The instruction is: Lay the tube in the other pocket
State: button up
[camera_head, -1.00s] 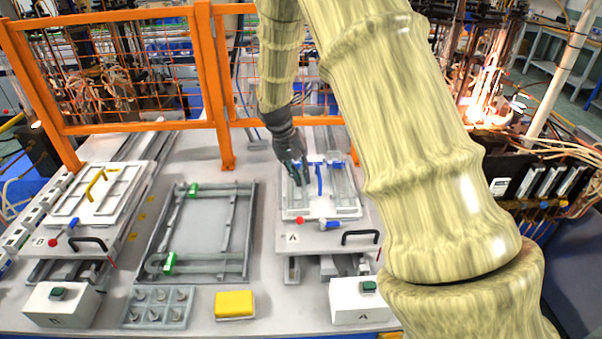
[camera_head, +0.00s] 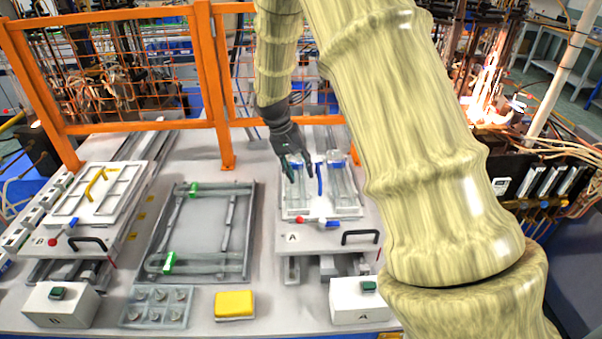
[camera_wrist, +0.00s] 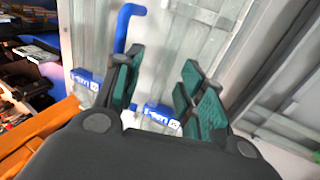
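Two clear glass tubes lie side by side in the white tray of station A (camera_head: 320,212). The left tube (camera_head: 297,202) is partly hidden by my gripper, and the right tube (camera_head: 342,188) lies in the right pocket with a blue band at its far end. A blue lever (camera_head: 319,181) stands between them. My gripper (camera_head: 300,177) is over the left side of the tray with its fingers apart. The wrist view shows its green-padded fingers (camera_wrist: 163,95) spread, holding nothing visible. Blue-banded labels (camera_wrist: 160,115) show below the fingers there.
A grey frame with green clips (camera_head: 203,230) lies in the middle. A yellow sponge-like block (camera_head: 234,305), a holder with several pegs (camera_head: 157,306) and two button boxes line the front. An orange fence (camera_head: 226,120) stands behind.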

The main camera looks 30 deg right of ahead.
jog(key=v, duration=1)
jog(key=shift+r, duration=0.25)
jog(key=shift+s, duration=0.1)
